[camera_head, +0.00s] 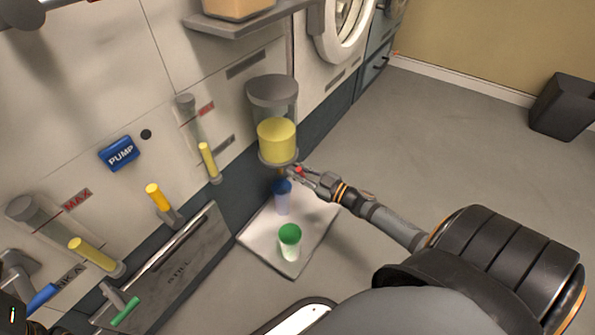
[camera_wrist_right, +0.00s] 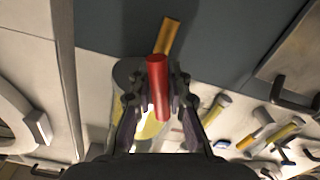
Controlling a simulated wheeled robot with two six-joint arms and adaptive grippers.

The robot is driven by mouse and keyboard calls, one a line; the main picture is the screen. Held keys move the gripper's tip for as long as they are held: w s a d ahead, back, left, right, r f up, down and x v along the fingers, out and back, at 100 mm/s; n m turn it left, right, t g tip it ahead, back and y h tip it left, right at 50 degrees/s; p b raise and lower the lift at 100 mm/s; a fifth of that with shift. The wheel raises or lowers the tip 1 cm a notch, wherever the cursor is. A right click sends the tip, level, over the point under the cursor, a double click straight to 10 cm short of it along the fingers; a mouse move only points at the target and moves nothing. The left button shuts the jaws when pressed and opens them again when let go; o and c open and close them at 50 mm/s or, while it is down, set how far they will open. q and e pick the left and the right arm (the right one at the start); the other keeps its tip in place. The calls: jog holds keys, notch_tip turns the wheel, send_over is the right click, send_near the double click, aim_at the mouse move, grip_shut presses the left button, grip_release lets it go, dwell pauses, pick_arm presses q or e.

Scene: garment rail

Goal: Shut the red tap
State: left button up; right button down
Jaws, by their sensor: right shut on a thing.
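The red tap (camera_head: 298,170) is at the foot of a clear tank (camera_head: 272,100) that holds yellow liquid (camera_head: 277,142). In the right wrist view, the red tap handle (camera_wrist_right: 158,85) stands between the two fingers, with a brass-coloured spout (camera_wrist_right: 170,36) beyond it. My right gripper (camera_head: 304,173) is shut on the red tap handle; it also shows in the right wrist view (camera_wrist_right: 156,100). The fingers partly hide the tank behind them in that view.
A blue-topped cup (camera_head: 282,198) stands below the tank on a pale tray (camera_head: 262,232), with a green-topped cup (camera_head: 290,242) nearer. A blue PUMP button (camera_head: 119,153) is there too.

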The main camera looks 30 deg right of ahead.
jog(key=shift+c, duration=0.5)
grip_release()
jog(key=v, duration=1.2)
jog(key=shift+c, duration=0.2)
